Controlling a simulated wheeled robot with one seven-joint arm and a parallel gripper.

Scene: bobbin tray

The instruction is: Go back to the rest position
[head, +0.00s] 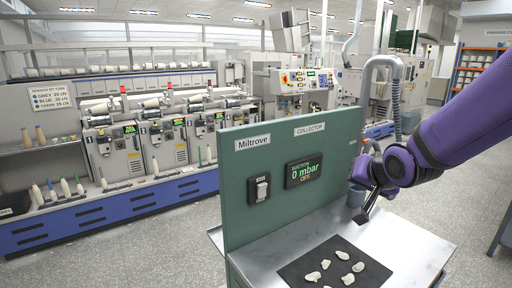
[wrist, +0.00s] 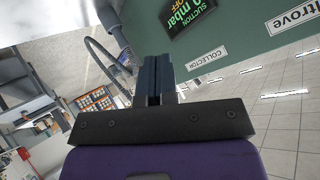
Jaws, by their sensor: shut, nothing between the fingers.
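My gripper (head: 362,216) is at the end of my purple arm, above the right part of the grey metal table (head: 405,240) and right of the green panel. In the wrist view its two dark fingers (wrist: 160,70) are together with nothing between them. The green panel (head: 240,215) stands upright on the table. It carries a rocker switch (head: 263,188) and a display (head: 304,171) reading suction 0 mbar, OFF. The display also shows tilted in the wrist view (wrist: 190,22). My gripper is apart from the switch.
A black mat (head: 298,271) with several white pieces lies on the table in front of the panel. A grey hose (head: 396,100) and a grey cylinder (head: 357,194) stand behind my gripper. Winding machines (head: 140,150) line the back left. Open floor lies left of the table.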

